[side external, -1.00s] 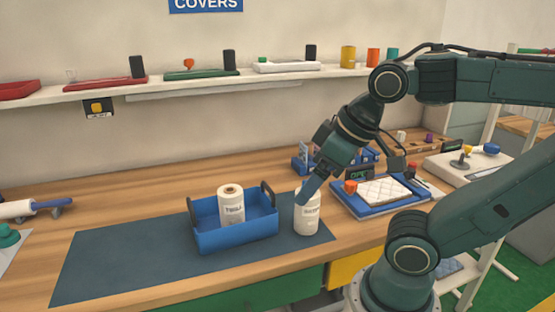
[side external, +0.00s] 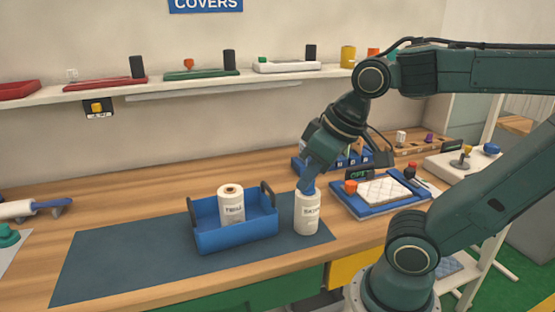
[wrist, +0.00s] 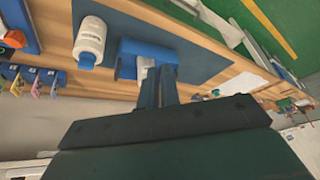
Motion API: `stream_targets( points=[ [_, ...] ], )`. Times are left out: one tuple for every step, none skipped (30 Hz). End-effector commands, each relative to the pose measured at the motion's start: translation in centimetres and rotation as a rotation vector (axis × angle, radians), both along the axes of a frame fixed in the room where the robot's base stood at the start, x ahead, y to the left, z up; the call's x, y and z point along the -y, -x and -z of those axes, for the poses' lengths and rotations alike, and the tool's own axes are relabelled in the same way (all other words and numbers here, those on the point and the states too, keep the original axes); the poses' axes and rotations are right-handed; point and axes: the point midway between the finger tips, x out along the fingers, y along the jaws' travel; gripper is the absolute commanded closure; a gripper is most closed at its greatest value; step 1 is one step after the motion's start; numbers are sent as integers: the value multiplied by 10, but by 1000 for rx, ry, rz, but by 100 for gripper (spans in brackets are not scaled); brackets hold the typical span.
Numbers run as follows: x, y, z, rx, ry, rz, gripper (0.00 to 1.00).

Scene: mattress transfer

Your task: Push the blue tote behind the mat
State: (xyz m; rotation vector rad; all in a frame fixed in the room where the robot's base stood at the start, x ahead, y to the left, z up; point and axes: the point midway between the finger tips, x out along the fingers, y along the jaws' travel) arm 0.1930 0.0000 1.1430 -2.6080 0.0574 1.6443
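The blue tote (side external: 236,235), an open box with dark end handles, stands on the dark blue mat (side external: 130,263) toward its right part. It holds a white roll (side external: 231,206) with printed lettering. My gripper (side external: 309,184) is right of the tote, overlapping the top of a white bottle in the side view; I cannot tell whether they touch. In the wrist view, the two dark fingers (wrist: 159,82) lie close together, with nothing seen held between them. The tote (wrist: 128,68) shows just past them, partly hidden.
The white bottle (side external: 307,215) stands on the mat right of the tote; it also shows in the wrist view (wrist: 91,35). A blue tray (side external: 352,205) with a white quilted pad is further right. Wood behind the tote and the mat's left part are clear.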

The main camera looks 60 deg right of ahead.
Motion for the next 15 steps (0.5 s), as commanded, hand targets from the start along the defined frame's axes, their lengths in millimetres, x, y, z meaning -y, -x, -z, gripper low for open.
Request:
stream_targets(
  points=[
    [0, -6, 1, -19, -9, 20, 100],
    [0, -10, 2, -30, -16, 35, 100],
    [0, -14, 3, -45, -24, 55, 100],
    [0, -19, 3, -56, -31, 72, 100],
    [1, -23, 4, -69, -38, 88, 100],
    [1, -28, 6, -87, -47, 112, 100],
    [1, -33, 7, -98, -53, 131, 100],
    [1, -37, 9, -111, -59, 148, 100],
    [1, -43, 11, -128, -68, 173, 100],
    [1, -48, 13, -140, -75, 192, 100],
    [1, -52, 15, -153, -79, 209, 100],
    [2, -58, 17, -170, -87, 234, 100],
    [2, -62, 19, -181, -93, 254, 100],
    [2, -66, 22, -194, -97, 272, 100],
    [2, -72, 25, -211, -103, 297, 100]
  ],
)
